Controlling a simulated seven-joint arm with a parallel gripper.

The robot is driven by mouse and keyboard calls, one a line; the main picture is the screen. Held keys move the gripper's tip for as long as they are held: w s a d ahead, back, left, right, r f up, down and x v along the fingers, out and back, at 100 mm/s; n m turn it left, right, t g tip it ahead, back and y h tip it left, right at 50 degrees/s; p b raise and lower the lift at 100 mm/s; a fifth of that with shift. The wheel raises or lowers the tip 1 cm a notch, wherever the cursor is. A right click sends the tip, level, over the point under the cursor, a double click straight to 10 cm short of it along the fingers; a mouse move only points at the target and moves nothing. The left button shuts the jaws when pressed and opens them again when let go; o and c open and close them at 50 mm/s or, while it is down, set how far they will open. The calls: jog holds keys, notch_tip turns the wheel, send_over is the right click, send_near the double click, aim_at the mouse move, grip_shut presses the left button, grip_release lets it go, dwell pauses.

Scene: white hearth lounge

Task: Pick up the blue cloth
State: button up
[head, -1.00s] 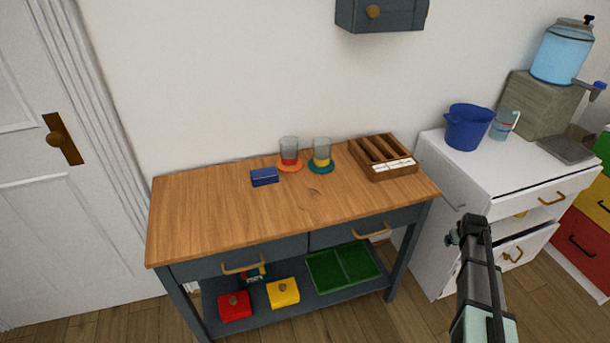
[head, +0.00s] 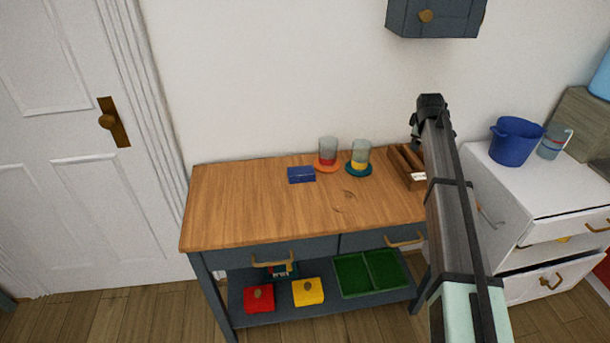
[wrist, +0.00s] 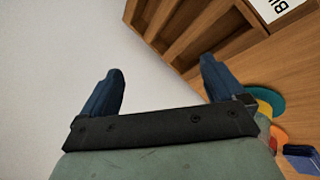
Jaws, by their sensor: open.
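The blue cloth (head: 301,174) looks like a small dark blue folded block. It lies flat on the wooden tabletop (head: 235,205), left of the two glasses. It also shows at the lower right edge of the wrist view (wrist: 302,158), partly cut off. My gripper (wrist: 162,72) is open and empty, its two dark blue fingers spread apart. In the head view my arm reaches up at the right, over the right end of the table, well to the right of the cloth. The fingers are hard to make out there.
A glass on an orange coaster (head: 326,152) and a glass on a teal coaster (head: 360,157) stand right of the cloth. A wooden compartment tray (head: 405,168) is partly hidden behind my arm. A blue bucket (head: 514,141) stands on the white cabinet. The tabletop's left half is clear.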

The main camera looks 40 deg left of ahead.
jog(key=s+a+r+n+g, duration=0.1)
jog(key=s+a+n+g, duration=0.1)
jog(key=s+a, duration=0.5)
jog(key=s+a+n+g, duration=0.1)
jog(key=s+a+n, duration=0.2)
jog(key=a, duration=0.7)
jog(key=n+g+h, duration=0.2)
jog(key=n+g, duration=0.2)
send_over(301, 171)
jog(key=f, duration=0.8)
jog(key=shift+w+d+f, duration=0.15)
jog(key=shift+d+f, duration=0.1)
jog(key=shift+d, duration=0.05)
jog(key=shift+a+f, duration=0.15)
jog(key=shift+f, duration=1.2)
jog(key=shift+a+f, duration=0.15)
jog(key=shift+f, duration=1.15)
jog(key=shift+c, duration=0.2)
jog(key=c, duration=1.1)
notch_tip(301, 171, up, 10)
